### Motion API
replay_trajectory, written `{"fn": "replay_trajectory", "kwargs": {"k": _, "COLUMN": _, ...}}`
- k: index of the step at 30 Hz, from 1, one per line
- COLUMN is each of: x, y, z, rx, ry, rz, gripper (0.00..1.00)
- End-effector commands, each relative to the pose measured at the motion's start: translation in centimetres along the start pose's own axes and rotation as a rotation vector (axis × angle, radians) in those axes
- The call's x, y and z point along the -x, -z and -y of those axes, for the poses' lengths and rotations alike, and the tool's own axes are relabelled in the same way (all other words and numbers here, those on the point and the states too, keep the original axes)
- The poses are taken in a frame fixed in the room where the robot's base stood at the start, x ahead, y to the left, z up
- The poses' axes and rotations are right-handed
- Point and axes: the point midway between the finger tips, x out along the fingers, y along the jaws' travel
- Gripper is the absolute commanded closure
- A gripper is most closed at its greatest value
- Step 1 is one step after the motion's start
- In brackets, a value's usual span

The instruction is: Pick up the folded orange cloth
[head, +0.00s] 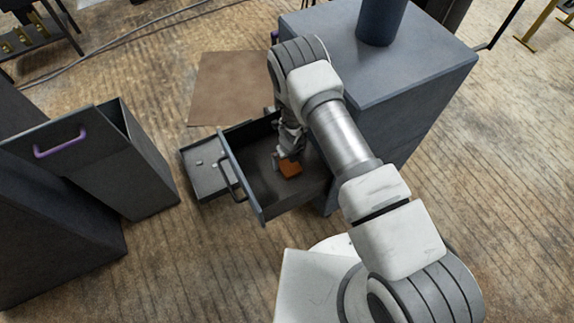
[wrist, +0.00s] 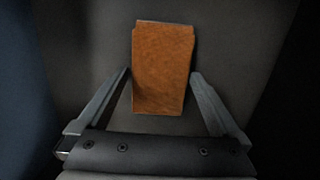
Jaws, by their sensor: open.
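The folded orange cloth (head: 290,169) lies on the floor of an open drawer (head: 258,197) of the blue-grey cabinet. In the wrist view the cloth (wrist: 162,68) is a small upright rectangle on the dark drawer bottom. My gripper (wrist: 161,75) is open, with one finger on each side of the lower part of the cloth and gaps on both sides. In the head view my gripper (head: 284,158) reaches down into the drawer beside the cloth and partly hides it. Whether the fingertips reach the drawer floor I cannot tell.
The cabinet (head: 425,85) stands right of the drawer with a dark cylinder (head: 381,20) on top. A shallow grey tray (head: 205,180) sits left of the drawer front. Another open drawer with a purple handle (head: 60,144) is at far left. A brown mat (head: 232,85) lies behind.

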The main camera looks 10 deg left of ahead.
Motion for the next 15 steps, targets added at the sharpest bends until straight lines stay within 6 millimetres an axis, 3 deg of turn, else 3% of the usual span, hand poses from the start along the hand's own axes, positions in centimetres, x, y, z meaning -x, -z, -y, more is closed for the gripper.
{"fn": "replay_trajectory", "kwargs": {"k": 6, "x": -0.10, "y": -0.05, "z": 0.01, "rx": 0.000, "ry": 0.000, "rz": 0.001, "gripper": 0.00}}
{"fn": "replay_trajectory", "kwargs": {"k": 15, "x": -0.09, "y": -0.04, "z": 0.01, "rx": 0.000, "ry": 0.000, "rz": 0.001, "gripper": 0.52}}
